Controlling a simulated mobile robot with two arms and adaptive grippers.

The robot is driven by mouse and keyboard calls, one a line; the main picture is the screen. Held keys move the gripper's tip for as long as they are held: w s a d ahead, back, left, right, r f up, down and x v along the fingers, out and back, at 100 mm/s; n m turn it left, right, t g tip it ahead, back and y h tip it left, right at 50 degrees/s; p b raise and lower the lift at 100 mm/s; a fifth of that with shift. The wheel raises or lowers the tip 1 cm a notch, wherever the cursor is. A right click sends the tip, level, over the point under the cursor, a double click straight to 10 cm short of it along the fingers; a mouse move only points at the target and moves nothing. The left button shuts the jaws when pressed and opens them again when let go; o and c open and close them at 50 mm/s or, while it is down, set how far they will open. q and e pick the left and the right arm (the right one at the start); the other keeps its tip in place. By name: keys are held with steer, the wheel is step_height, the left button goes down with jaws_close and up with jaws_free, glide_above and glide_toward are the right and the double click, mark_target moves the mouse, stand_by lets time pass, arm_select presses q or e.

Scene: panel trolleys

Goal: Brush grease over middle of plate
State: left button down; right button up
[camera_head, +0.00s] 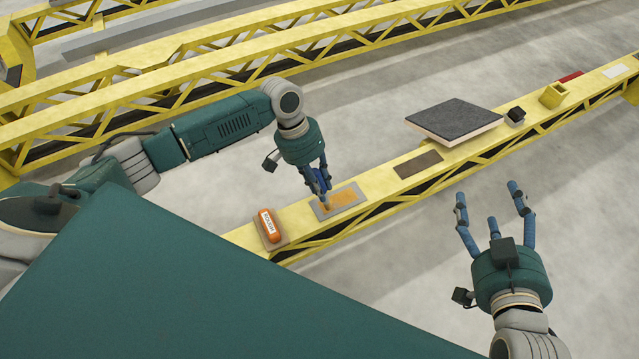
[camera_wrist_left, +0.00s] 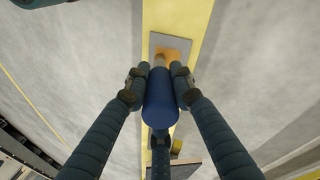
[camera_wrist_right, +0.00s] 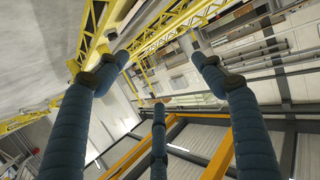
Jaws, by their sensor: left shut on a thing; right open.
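A grey plate (camera_head: 326,210) lies on the yellow beam (camera_head: 375,185) in the head view, with an orange-brown grease patch (camera_head: 343,199) on its middle. My left gripper (camera_head: 319,188) is shut on a blue-handled brush (camera_wrist_left: 160,100) above the plate. In the left wrist view the brush's pale end reaches the edge of the orange patch (camera_wrist_left: 178,55); whether it touches cannot be told. The plate also shows there (camera_wrist_left: 158,42). My right gripper (camera_head: 492,208) is open and empty, off the near side of the beam.
To the right are a bare brown plate (camera_head: 418,165), a dark-topped slab (camera_head: 455,120), a small dark block (camera_head: 515,115) and a yellow block (camera_head: 553,95). More yellow trusses stand behind.

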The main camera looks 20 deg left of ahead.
arm_select(q)
steer(key=shift+p, duration=0.3)
steer(key=shift+w+d, duration=0.85)
steer(key=shift+w, duration=0.15)
steer(key=shift+w+d+f, duration=0.1)
steer(key=shift+w+d, duration=0.3)
steer(key=shift+w, duration=0.2)
arm_select(e)
steer(key=s+d+f+g, duration=0.1)
steer(key=s+f+g, duration=0.1)
steer(key=f, duration=0.3)
steer(key=shift+s+d+g+h, duration=0.3)
steer(key=shift+s+g+h, duration=0.1)
steer(key=shift+s, duration=0.2)
steer(key=shift+f, duration=0.1)
